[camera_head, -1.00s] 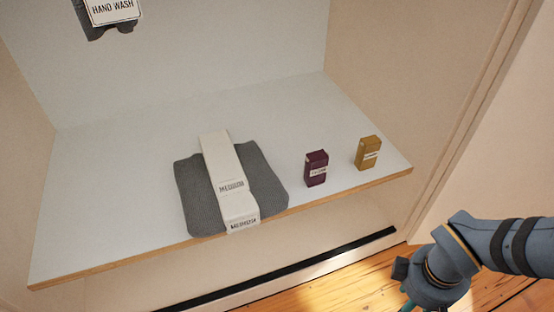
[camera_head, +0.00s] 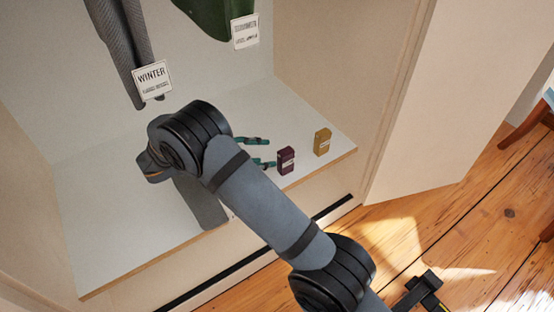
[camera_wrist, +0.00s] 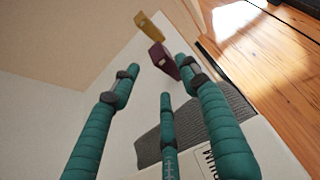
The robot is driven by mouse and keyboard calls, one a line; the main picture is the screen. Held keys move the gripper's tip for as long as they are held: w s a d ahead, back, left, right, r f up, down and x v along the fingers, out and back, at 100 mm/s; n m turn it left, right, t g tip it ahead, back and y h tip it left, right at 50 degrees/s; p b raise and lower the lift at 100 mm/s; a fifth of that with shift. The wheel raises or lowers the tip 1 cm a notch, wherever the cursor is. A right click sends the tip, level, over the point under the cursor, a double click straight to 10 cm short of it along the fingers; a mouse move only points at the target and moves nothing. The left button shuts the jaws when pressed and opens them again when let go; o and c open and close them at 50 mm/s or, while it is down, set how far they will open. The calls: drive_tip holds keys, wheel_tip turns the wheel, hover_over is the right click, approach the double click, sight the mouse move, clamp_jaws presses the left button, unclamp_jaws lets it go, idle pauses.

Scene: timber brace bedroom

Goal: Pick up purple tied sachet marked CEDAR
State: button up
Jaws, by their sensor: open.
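The small dark purple block-shaped sachet (camera_head: 286,161) stands upright on the pale shelf (camera_head: 110,230), near its front edge. Its pale label is too small to read, and no tie can be made out. It also shows in the wrist view (camera_wrist: 163,61), just beyond the fingertips. My gripper (camera_head: 265,152) has teal fingers and is open and empty. It reaches over the shelf from the left, its fingertips close to the sachet's left side in the head view. In the wrist view my gripper (camera_wrist: 158,74) has its fingers spread, with the sachet ahead between the outer tips.
A mustard block (camera_head: 322,142) stands right of the purple one. A grey garment tagged WINTER (camera_head: 153,80) and a green garment (camera_head: 208,15) hang above. The cabinet side (camera_head: 325,70) bounds the right.

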sight(277, 155)
drive_tip(key=b+x, duration=0.2)
drive_tip(key=x, duration=0.3)
drive_tip(key=shift+s+f, duration=0.1)
drive_tip(key=b+x, duration=0.4)
drive_tip(key=shift+w+d+f, duration=0.1)
drive_tip(key=shift+w+f, duration=0.2)
drive_tip(key=shift+f, duration=0.05)
drive_tip(key=shift+w+d, duration=0.1)
drive_tip(key=shift+r, duration=0.15)
drive_tip(key=shift+c, duration=1.3)
drive_tip(key=c, duration=0.6)
